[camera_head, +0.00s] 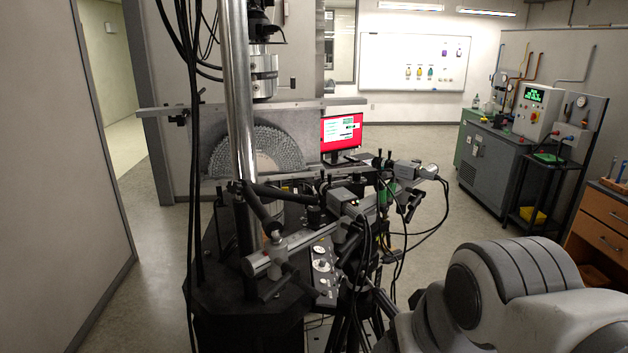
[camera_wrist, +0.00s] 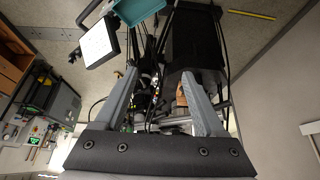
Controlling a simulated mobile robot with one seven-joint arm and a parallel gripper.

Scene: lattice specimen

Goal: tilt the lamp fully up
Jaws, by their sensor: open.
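A bright white square panel with a dark frame (camera_wrist: 98,43) looks like the lamp. It is at the upper left of the wrist view and appears slanted, with a dark bracket at its left side. I cannot make out the lamp for certain in the head view. My gripper (camera_wrist: 158,75) shows in the wrist view with its two grey fingers wide apart and nothing held between them. The panel lies beyond and left of the left finger, apart from it. My gripper is out of sight in the head view, where only my arm shows at the lower right.
A test rig with a steel column (camera_head: 238,110), a toothed half disc (camera_head: 258,150), cables and clamps fills the middle. A red-screened monitor (camera_head: 342,135) stands behind. A teal tray (camera_wrist: 136,9) is near the panel. A grey cabinet (camera_head: 490,160) stands right; floor left is clear.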

